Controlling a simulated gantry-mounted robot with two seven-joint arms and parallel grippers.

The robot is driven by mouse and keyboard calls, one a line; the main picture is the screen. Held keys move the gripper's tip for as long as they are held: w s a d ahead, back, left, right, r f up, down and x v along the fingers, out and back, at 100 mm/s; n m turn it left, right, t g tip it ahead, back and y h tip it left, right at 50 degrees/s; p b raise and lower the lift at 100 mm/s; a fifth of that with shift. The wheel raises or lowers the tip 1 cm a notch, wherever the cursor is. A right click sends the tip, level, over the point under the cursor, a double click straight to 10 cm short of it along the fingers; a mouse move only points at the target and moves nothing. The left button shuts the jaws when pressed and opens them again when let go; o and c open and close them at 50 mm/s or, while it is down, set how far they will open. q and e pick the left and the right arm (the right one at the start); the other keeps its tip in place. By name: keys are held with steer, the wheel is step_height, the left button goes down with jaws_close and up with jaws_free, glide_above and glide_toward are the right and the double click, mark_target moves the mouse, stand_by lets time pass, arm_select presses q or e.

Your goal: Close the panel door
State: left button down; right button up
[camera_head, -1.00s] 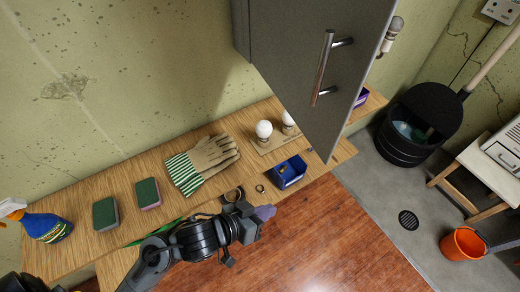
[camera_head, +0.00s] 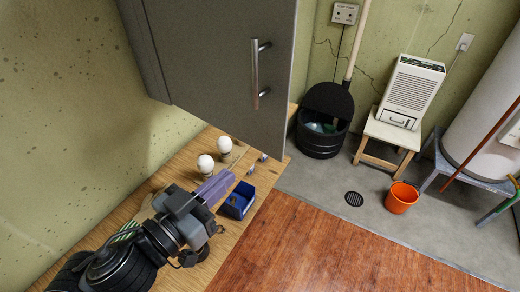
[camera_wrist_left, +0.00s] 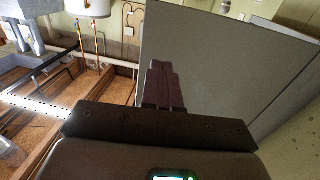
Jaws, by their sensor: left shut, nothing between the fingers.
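The panel door (camera_head: 205,60) is a flat grey door with a metal bar handle (camera_head: 255,72). It stands open, jutting out from the wall over the wooden bench. My left gripper (camera_head: 218,187) has its purple-grey fingers together and empty. In the head view it appears below the door's lower edge, beside the blue bin. In the left wrist view the shut fingers (camera_wrist_left: 163,85) overlap the grey door face (camera_wrist_left: 225,60); a gap seems to remain, but I cannot tell how wide. My right gripper is in neither current view.
Two white bulbs (camera_head: 206,165) and a blue bin (camera_head: 239,203) stand on the bench (camera_head: 262,180) near my left gripper. Further right are a black bucket (camera_head: 320,138), a stool (camera_head: 388,135) with a white appliance (camera_head: 411,90), and an orange bucket (camera_head: 402,197). Wood floor (camera_head: 320,245) is clear.

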mark_target(269, 138)
arm_select(q)
steer(key=x, duration=1)
steer(key=shift+w+d, duration=0.2)
steer(key=shift+w, duration=0.1)
steer(key=shift+w+d+f, duration=0.1)
steer(key=shift+w+d, duration=0.2)
steer(key=shift+w, duration=0.15)
steer(key=shift+w, duration=0.15)
